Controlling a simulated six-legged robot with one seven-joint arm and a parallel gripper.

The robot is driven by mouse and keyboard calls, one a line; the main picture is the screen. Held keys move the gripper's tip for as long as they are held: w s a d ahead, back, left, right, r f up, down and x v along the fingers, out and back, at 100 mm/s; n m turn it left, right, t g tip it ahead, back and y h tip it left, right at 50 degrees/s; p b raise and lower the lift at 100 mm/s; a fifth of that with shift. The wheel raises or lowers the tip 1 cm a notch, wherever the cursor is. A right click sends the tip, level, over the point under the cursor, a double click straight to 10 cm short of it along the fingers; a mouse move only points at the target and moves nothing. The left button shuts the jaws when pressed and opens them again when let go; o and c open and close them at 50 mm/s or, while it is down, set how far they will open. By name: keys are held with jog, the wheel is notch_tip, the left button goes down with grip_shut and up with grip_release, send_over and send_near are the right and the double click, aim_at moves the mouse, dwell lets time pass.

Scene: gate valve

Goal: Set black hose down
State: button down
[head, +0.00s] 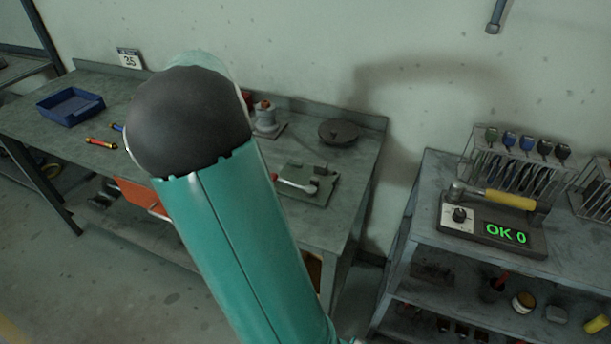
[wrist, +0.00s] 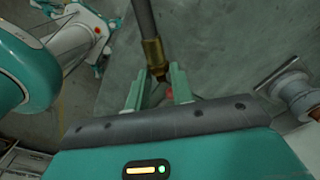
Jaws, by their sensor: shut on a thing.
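The black hose (wrist: 144,18) shows in the wrist view as a dark grey tube coming down from the top edge. It ends in a brass fitting (wrist: 153,54). My gripper (wrist: 158,78) has two green fingers, with the narrow lower end of the fitting between their tips. It is shut on the hose at this end. The far part of the hose runs out of the picture. In the head view my own arm fills the middle, and neither the gripper nor the hose can be made out.
A shelf unit at right carries a display box (head: 500,232) reading "OK 0". In the wrist view, a grey flanged pipe (wrist: 290,85) is at right.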

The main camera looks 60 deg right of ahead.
jog(key=s+d+r+m, duration=0.5)
jog(key=s+d+m, duration=0.2)
jog(key=s+m, duration=0.25)
send_over(329, 181)
jog(key=w+a, duration=0.1)
jog(key=shift+n, duration=0.45)
notch_tip(329, 181, down, 8)
jog(key=shift+s+d+f, duration=0.3)
jog(key=shift+d+f, duration=0.05)
jog(key=shift+f, duration=0.2)
jog(key=f, duration=0.3)
jog(key=shift+s+d+f, duration=0.1)
jog(key=shift+s+d, duration=0.1)
jog(key=shift+d, duration=0.05)
jog(key=shift+f, duration=0.25)
